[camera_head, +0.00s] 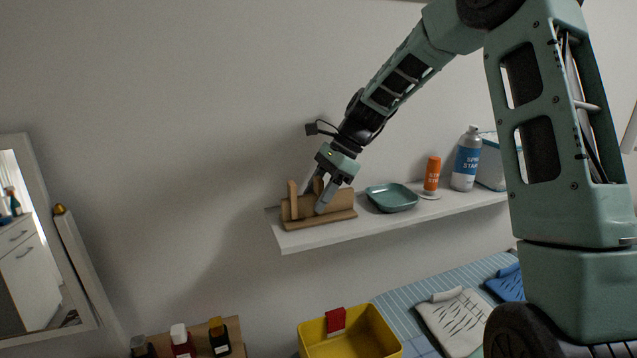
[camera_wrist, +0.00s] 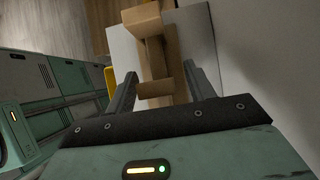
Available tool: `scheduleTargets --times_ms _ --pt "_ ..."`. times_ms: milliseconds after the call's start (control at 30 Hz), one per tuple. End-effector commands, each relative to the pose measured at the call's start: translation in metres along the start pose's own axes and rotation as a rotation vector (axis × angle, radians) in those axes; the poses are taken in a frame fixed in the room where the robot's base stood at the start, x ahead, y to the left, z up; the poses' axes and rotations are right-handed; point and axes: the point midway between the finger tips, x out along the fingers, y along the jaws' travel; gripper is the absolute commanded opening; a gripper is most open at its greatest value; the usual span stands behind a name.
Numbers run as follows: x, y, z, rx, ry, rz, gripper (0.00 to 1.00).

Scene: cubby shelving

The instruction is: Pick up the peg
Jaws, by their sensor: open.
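A wooden rack (camera_head: 340,215) with a flat base and upright pieces stands at the left end of the white wall shelf. An upright wooden piece (camera_head: 293,200) at its left side looks like a peg, but I cannot tell for sure which piece is the peg. My gripper (camera_head: 313,201) points down at the rack, its fingers apart at the rack's upright part. In the wrist view, my open gripper (camera_wrist: 162,78) has a wooden piece (camera_wrist: 155,88) of the rack in the gap between its fingers. I cannot tell whether either finger touches wood.
On the shelf (camera_head: 300,240), right of the rack, stand a teal dish (camera_head: 392,198), an orange bottle (camera_head: 432,174) and a spray can (camera_head: 467,160). The wall is close behind.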

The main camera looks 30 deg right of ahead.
Motion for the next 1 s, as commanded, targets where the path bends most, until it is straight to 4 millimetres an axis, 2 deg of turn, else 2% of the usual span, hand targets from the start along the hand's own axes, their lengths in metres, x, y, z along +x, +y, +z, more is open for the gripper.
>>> scheduleTargets --times_ms 133,367,433,533,567,867,1000 --pt "0.013 0.0 0.0 0.001 0.0 0.001 0.54" --pt "0.016 0.0 -0.001 0.001 0.0 -0.001 0.54" --pt "0.016 0.0 -0.001 0.001 0.0 -0.001 0.4" --pt "0.016 0.0 -0.001 0.001 0.001 -0.001 0.12" --pt "0.016 0.0 -0.001 0.001 0.001 -0.001 0.06" --pt "0.015 0.0 0.0 0.0 0.001 -0.002 0.07" --pt "0.003 -0.001 0.007 -0.002 0.002 -0.006 0.07"
